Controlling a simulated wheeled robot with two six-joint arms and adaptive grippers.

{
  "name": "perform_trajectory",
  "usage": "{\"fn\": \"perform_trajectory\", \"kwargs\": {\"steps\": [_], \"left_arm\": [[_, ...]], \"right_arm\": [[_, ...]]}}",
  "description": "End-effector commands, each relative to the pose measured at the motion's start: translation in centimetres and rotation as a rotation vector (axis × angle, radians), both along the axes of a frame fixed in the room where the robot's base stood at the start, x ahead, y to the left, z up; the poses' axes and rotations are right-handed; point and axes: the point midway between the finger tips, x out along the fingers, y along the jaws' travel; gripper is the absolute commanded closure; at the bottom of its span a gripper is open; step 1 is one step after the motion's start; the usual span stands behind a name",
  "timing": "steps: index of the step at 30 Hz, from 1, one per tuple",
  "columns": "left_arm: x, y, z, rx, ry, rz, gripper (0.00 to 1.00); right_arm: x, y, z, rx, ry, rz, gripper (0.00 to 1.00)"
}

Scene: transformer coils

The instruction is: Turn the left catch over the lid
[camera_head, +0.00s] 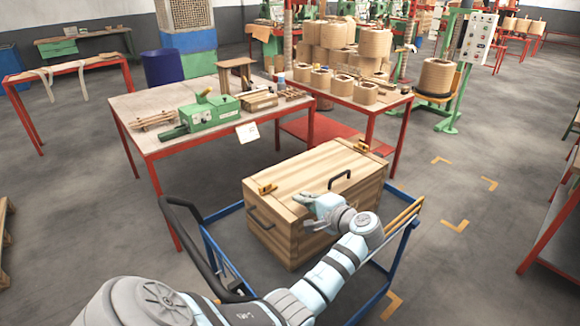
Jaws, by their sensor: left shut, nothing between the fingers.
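A wooden box (335,225) with a flat plank lid (305,172) sits in a blue-framed cart. The lid looks closed. My right gripper is out of view.
A black handle (339,179) stands up from the lid, close behind my left gripper. Another dark handle (261,217) is on the box's left end. The cart's blue frame (222,262) surrounds the box. A red-legged workbench (165,142) with a green machine stands behind.

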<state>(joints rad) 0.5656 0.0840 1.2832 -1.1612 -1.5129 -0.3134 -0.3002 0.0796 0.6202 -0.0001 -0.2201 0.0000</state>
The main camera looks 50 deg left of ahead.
Motion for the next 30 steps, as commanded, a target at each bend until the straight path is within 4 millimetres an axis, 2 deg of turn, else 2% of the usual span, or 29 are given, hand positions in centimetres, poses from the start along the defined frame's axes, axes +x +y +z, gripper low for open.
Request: {"fn": "perform_trajectory", "kwargs": {"steps": [4, 9, 26, 30], "left_arm": [[-0.1, -2.7, 0.7, -0.002, 0.000, -0.001, 1.00], [-0.2, -4.1, 1.2, 0.000, 0.000, -0.001, 1.00], [-0.1, -4.2, 1.3, 0.000, 0.001, -0.001, 1.00], [-0.1, -4.2, 2.8, 0.000, 0.001, -0.001, 1.00]], "right_arm": [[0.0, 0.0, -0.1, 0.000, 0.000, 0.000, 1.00], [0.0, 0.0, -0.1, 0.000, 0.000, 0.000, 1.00], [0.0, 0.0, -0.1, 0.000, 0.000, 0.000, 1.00], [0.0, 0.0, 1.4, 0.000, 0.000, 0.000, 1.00]]}}
